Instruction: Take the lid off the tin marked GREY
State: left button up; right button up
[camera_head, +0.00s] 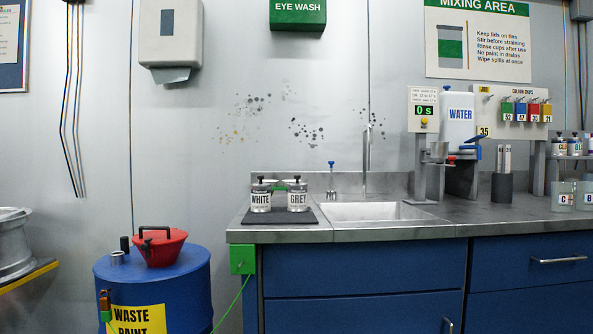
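The tin marked GREY (297,200) stands upright on a dark mat (280,220) at the left end of the worktop. Its lid (297,186) is on and has a black knob on top. The tin marked WHITE (261,200) stands just left of it, also with a black-knobbed lid on. A small green thing shows between the two tins; I cannot tell what it is. Neither of my grippers shows in the head view.
A sink (370,212) lies right of the mat, with a tall tap (366,160) behind it. A blue waste drum (155,285) with a red funnel (160,248) stands left of the counter. A green box (242,260) hangs on the counter's left front corner.

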aim_at(298, 177)
jog(key=i+l+u, duration=0.1)
jog(key=u, duration=0.35)
jog(key=i+l+u, duration=0.1)
jog(key=l+u, duration=0.2)
jog(key=u, duration=0.15)
jog(key=l+u, duration=0.25)
jog(key=u, duration=0.2)
jog(key=l+u, duration=0.3)
jog(key=l, duration=1.5)
